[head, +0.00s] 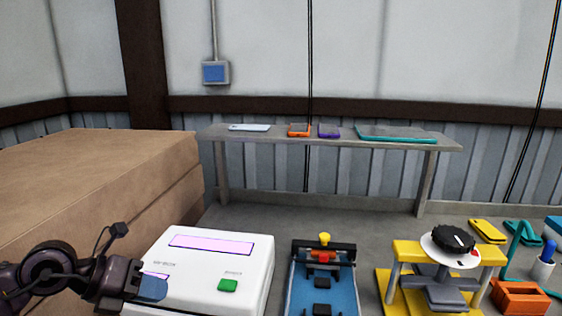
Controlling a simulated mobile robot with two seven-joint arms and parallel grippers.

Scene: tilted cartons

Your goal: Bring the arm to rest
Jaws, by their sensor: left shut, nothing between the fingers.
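My left gripper (152,288) comes in from the left at the bottom left of the head view. Its fingers are shut with nothing between them. The fingertips overlap the left side of a white box (250,260) in the picture; I cannot tell whether they touch it. The box has a pink panel and a green button on top. Dark arm links of mine lead to the left edge. My right gripper is not in view.
A brown carton-coloured block (90,165) stands at the left. A blue fixture (322,291), a yellow stand (410,252) with a black knob, and an orange block (519,297) are to the right. A grey shelf (345,145) with flat items stands behind.

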